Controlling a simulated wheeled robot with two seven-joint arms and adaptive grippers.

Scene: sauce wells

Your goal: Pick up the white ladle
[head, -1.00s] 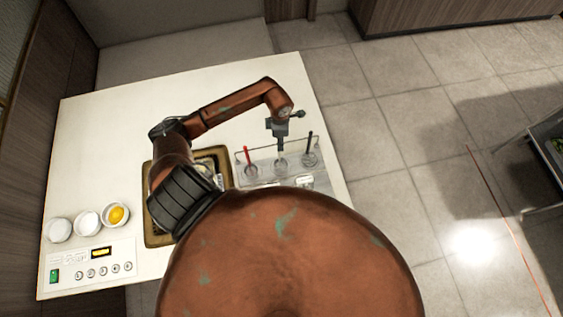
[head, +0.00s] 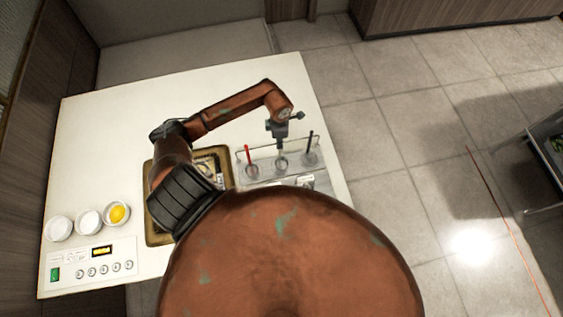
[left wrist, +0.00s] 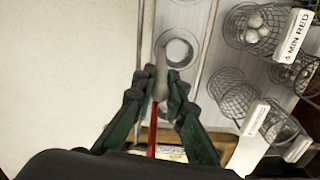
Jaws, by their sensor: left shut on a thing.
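The white ladle (left wrist: 161,62) shows in the left wrist view as a pale handle between the fingertips of my left gripper (left wrist: 160,98). My left gripper is shut on it. In the head view my left gripper (head: 282,150) points down over the middle one of three round sauce wells. The white ladle's lower end is hard to make out there. A red ladle (head: 248,155) stands in the well to the left, and a black ladle (head: 310,144) in the well to the right. The red handle (left wrist: 152,132) also shows behind the fingers in the left wrist view. My right gripper is not in view.
The white counter (head: 110,130) is clear at the back and left. Several small bowls (head: 88,222) and a button panel (head: 92,265) are at its left front. Wire baskets (left wrist: 253,24) stand beside the wells in the left wrist view.

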